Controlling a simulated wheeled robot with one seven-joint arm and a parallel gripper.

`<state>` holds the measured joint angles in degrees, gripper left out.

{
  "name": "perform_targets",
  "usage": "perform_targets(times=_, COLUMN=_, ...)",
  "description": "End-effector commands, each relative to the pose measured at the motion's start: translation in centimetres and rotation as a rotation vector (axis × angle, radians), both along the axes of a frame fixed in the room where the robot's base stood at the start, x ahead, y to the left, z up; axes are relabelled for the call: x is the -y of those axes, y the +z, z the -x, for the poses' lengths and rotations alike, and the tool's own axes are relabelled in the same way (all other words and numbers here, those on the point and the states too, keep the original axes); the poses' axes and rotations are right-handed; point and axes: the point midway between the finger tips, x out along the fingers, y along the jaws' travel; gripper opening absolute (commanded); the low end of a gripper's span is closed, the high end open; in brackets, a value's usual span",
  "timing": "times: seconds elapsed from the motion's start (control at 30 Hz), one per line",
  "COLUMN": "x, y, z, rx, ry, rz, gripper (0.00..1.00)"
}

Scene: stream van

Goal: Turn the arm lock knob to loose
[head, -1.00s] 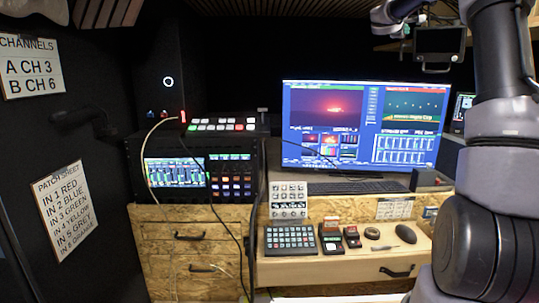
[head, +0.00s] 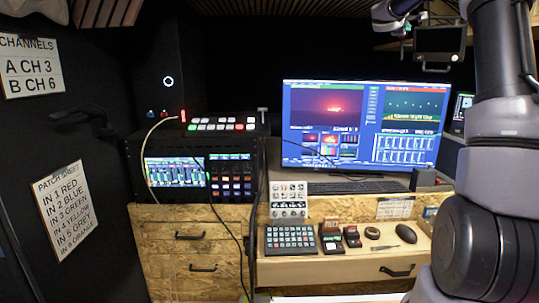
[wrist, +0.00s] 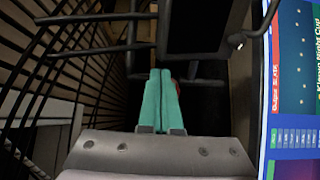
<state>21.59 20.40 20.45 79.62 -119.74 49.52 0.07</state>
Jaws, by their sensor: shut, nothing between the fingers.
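My gripper (wrist: 160,100) shows in the wrist view as two teal fingers pressed together, shut and empty. A small red part (wrist: 178,87) shows just past the right fingertip, mostly hidden by it; it may be the arm lock knob, but I cannot tell its setting or whether the finger touches it. Dark bars and tubes surround the fingertips. In the head view my gripper (head: 407,30) is a small teal patch at the upper right, just left of a small hanging monitor (head: 440,43). The knob cannot be made out there.
A large lit screen (head: 360,123) stands below my gripper and shows at the right of the wrist view. A keypad (head: 290,240) and a mouse (head: 406,234) lie on the wooden desk. A switcher (head: 222,125) sits on the rack at left. A slatted shelf hangs at upper right.

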Motion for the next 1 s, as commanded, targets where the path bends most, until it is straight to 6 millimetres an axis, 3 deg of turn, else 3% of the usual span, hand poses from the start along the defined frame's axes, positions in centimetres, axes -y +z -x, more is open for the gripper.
perform_targets(times=0.4, x=-3.3, y=0.1, z=3.5, rx=0.000, ry=0.001, rz=0.001, gripper=0.00)
perform_targets(times=0.77, x=-3.5, y=0.0, z=3.8, rx=-0.001, ry=0.000, rz=0.001, gripper=0.00)
perform_targets(times=1.0, x=-4.4, y=-2.5, z=4.2, rx=-0.004, ry=-0.001, rz=0.003, gripper=0.00)
